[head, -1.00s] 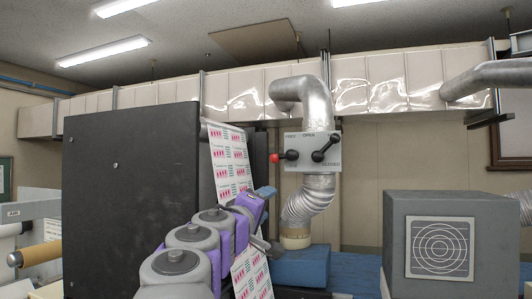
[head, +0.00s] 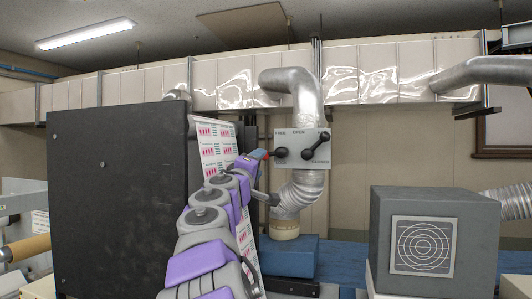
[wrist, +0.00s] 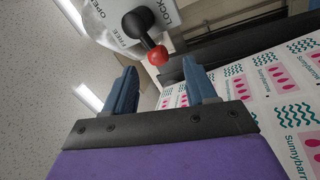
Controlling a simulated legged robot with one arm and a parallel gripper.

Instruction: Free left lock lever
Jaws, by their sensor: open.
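The left lock lever (head: 281,153) is a black lever with a red knob at its left end, mounted on a pale plate (head: 303,137) marked FREE, OPEN and CLOSED. In the wrist view the red knob (wrist: 158,56) and black hub (wrist: 138,20) appear ahead, beyond the fingertips. My gripper (head: 271,176) is open and empty, with blue fingers spread just left of and below the plate. In the wrist view my gripper (wrist: 159,68) has the red knob roughly centred in line with its gap. Touch is not visible. The upper finger partly covers the knob in the head view.
A second black lever (head: 316,148) sits at the plate's right. A silver duct (head: 305,95) runs above and below the plate. The printed web (head: 207,145) and a dark panel (head: 120,190) stand close on the left. A grey box (head: 380,235) is at right.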

